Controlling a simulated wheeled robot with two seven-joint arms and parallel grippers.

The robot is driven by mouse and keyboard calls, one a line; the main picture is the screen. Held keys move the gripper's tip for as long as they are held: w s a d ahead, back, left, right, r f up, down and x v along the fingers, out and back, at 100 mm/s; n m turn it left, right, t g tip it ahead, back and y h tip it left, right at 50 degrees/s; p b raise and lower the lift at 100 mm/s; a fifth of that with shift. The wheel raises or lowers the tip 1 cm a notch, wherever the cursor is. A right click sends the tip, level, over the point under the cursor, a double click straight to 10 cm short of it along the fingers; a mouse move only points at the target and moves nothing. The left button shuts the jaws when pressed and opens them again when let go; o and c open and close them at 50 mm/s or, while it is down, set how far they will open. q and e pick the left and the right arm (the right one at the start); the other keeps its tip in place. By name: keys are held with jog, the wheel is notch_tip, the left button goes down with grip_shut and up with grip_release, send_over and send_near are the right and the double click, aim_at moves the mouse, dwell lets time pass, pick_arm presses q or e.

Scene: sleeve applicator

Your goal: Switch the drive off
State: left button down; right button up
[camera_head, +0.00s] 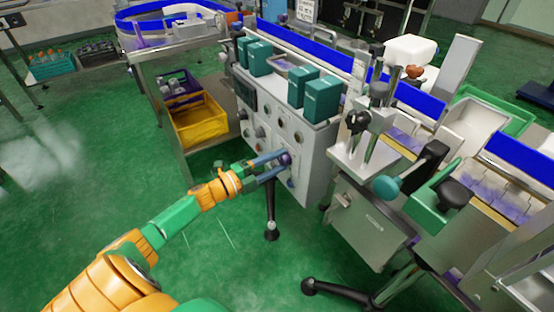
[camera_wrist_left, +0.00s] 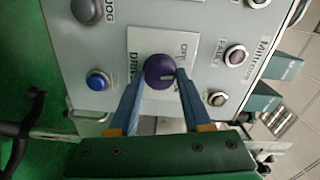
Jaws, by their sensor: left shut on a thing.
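The drive switch is a round dark purple knob (camera_wrist_left: 160,71) on a pale plate (camera_wrist_left: 140,45) marked "DRIVE" and "OFF" in the left wrist view. In the head view the knob (camera_head: 285,159) sits low on the front of the grey control cabinet (camera_head: 316,150). My left gripper (camera_wrist_left: 157,85) has its two blue fingers on either side of the knob and is shut on it. In the head view my left gripper (camera_head: 278,166) reaches the panel from the lower left. The knob's exact pointing direction is hard to tell. My right gripper is not in view.
A blue button (camera_wrist_left: 97,80) and several other buttons, one marked "JOG", surround the knob. Teal boxes (camera_head: 322,98) stand on the cabinet top. A yellow crate (camera_head: 198,122) is at the left. A black tripod leg (camera_head: 271,215) stands below. Green floor at front left is clear.

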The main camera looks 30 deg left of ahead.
pick_arm(q)
jog(key=n, duration=0.3)
jog(key=shift+r+p, duration=0.15)
jog(key=shift+p, duration=0.2)
jog(key=shift+a+n+p, duration=0.1)
jog(key=shift+n+p, duration=0.2)
jog(key=shift+n, duration=1.5)
jog(key=shift+c, duration=1.7)
grip_release()
jog(key=p+v, duration=0.1)
jog(key=v, duration=0.6)
